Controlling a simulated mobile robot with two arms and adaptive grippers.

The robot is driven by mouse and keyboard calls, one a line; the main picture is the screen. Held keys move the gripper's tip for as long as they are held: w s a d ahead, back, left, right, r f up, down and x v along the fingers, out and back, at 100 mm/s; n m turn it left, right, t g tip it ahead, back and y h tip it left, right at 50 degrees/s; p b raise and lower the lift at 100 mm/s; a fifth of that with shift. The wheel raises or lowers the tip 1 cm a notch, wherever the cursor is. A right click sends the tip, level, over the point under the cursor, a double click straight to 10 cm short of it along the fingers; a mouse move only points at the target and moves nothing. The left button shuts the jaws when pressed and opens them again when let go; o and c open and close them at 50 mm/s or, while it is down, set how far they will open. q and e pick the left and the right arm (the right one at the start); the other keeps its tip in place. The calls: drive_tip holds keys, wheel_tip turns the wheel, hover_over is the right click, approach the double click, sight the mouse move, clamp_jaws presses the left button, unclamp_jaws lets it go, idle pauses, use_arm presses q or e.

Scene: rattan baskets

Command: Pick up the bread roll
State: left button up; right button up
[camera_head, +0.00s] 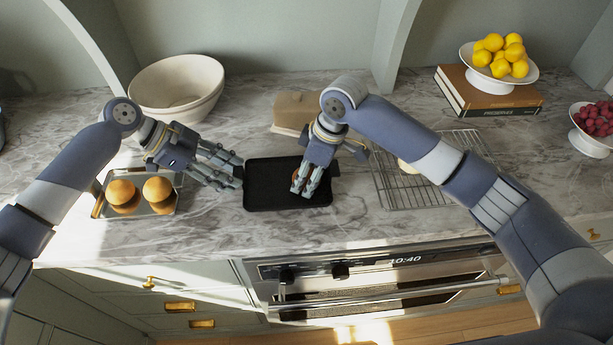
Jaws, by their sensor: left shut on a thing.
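Two round golden bread rolls, one on the left (121,191) and one on the right (157,189), sit on a shiny metal tray (98,207) at the left of the counter. My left gripper (236,178) is to the right of them, its fingertips at the left edge of a black tray (262,200), shut on that edge. My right gripper (304,188) is over the right part of the black tray. A small orange-brown thing (296,174), perhaps a roll, shows beside its fingers and is mostly hidden. Whether those fingers grip it is unclear.
A wire rack (405,193) with a pale round item (408,166) lies right of the black tray, partly behind my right arm. Behind stand a large white bowl (170,85), a tan block (290,105), books with a lemon bowl (500,66), and a berry bowl (590,142).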

use_arm(q)
drive_tip(key=shift+f, duration=0.1)
use_arm(e)
wheel_tip(320, 180, up, 10)
use_arm(q)
drive_tip(key=o, duration=1)
drive_tip(key=shift+o, duration=0.2)
use_arm(e)
drive_tip(key=shift+w, duration=0.1)
